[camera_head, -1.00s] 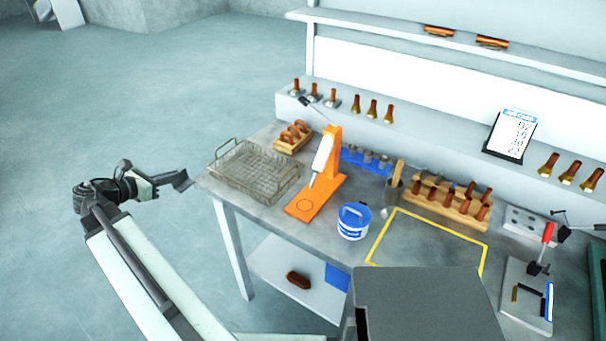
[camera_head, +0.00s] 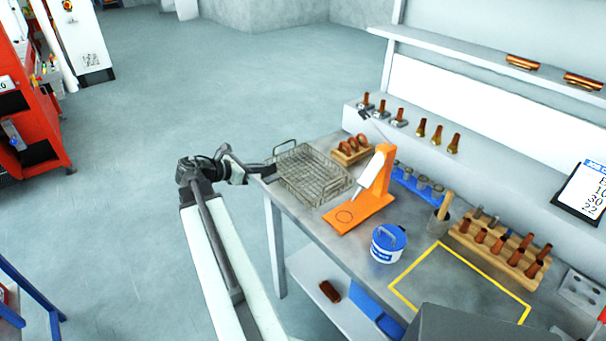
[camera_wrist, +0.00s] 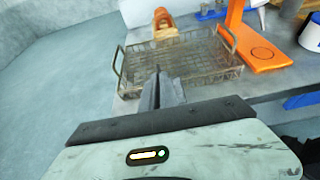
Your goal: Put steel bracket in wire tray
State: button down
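The wire tray (camera_head: 312,178) is a shallow mesh basket with raised end handles, at the left end of the workbench in the head view. It also shows ahead of my gripper in the wrist view (camera_wrist: 205,78). My gripper (camera_head: 268,172) is at the tray's near left side. In the wrist view my gripper (camera_wrist: 160,88) has its fingers close together on a narrow dark grey piece, which looks like the steel bracket (camera_wrist: 157,74). Its tip overlaps the tray's near left rim in the picture; the height above it is unclear. The tray looks empty.
An orange stand (camera_head: 372,190) is just right of the tray, and a wooden rack of copper rings (camera_head: 352,150) is behind it. A blue-lidded tub (camera_head: 388,243) and a yellow-outlined clear area (camera_head: 455,285) lie farther right. Open floor is to the left.

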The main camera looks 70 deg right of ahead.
aim_at(273, 176)
jog(key=s+d, duration=0.2)
jog(key=d, duration=0.1)
jog(key=s+d+f, duration=0.1)
jog(key=s+d, duration=0.2)
jog(key=d, duration=0.1)
jog(key=s+d+b, duration=0.1)
jog(key=s+d, duration=0.2)
jog(key=shift+d+f, duration=0.15)
jog(key=f+b, duration=0.4)
jog(key=shift+s+d, duration=0.35)
jog(key=shift+d, duration=0.05)
jog(key=c, duration=1.6)
grip_release()
jog(key=shift+r, duration=0.1)
jog(key=shift+c, duration=0.2)
jog(key=shift+r, duration=0.1)
jog(key=shift+w+a+r+p, duration=0.15)
jog(key=shift+a+r+p, duration=0.1)
jog(key=shift+p, duration=0.15)
jog(key=p+v, duration=0.4)
jog(key=v, duration=0.6)
jog(key=shift+w+a+r, duration=0.15)
jog(key=shift+a, duration=0.05)
jog(key=shift+w+a, duration=0.2)
jog(key=shift+a, duration=0.1)
